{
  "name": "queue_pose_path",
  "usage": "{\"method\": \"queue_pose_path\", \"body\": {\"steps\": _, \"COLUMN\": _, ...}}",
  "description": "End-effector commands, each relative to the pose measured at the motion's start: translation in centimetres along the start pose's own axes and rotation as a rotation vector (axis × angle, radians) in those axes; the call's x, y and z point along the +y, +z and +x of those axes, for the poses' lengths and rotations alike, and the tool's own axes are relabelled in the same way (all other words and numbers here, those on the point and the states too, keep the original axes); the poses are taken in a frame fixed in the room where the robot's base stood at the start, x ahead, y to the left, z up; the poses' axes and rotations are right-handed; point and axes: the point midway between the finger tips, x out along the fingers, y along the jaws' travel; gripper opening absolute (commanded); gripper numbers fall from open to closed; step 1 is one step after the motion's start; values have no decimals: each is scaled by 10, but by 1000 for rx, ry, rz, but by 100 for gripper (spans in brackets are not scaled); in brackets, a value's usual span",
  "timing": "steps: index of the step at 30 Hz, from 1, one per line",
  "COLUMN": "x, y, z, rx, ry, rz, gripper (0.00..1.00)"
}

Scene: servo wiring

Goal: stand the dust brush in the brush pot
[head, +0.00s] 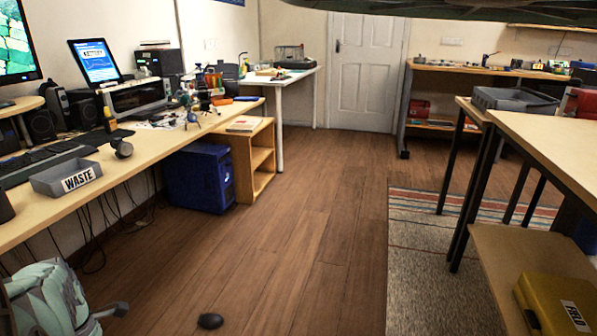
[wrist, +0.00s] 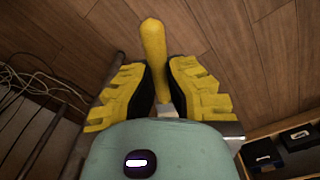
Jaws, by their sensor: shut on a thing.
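My gripper (wrist: 162,88) shows in the wrist view, with yellow ribbed fingers and dark inner pads. It is shut on the dust brush, whose yellow handle (wrist: 153,45) sticks out beyond the fingertips over the wooden floor. The handle narrows to a neck between the fingers. The brush's bristles are not visible. The gripper does not show in the head view. I cannot identify the brush pot for sure. A small dark round thing (head: 121,148) lies on the left desk, and a cluster of coloured items (head: 212,80) stands farther back there.
The left desk (head: 140,150) holds a grey WASTE tray (head: 68,178), keyboard and speakers. A backpack (head: 52,298) and a dark small object (head: 210,321) are on the floor. The middle floor is clear. A table (head: 556,138) stands right.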

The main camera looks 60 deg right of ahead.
Motion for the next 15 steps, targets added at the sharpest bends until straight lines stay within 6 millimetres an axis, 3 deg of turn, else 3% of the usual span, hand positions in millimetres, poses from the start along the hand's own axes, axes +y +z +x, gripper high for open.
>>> {"method": "queue_pose_path", "body": {"steps": 14, "x": 8, "y": -7, "z": -29, "rx": 4, "ry": 0, "rz": 37, "gripper": 0}}
{"method": "queue_pose_path", "body": {"steps": 15, "x": 12, "y": -8, "z": -41, "rx": 2, "ry": 3, "rz": 53, "gripper": 0}}
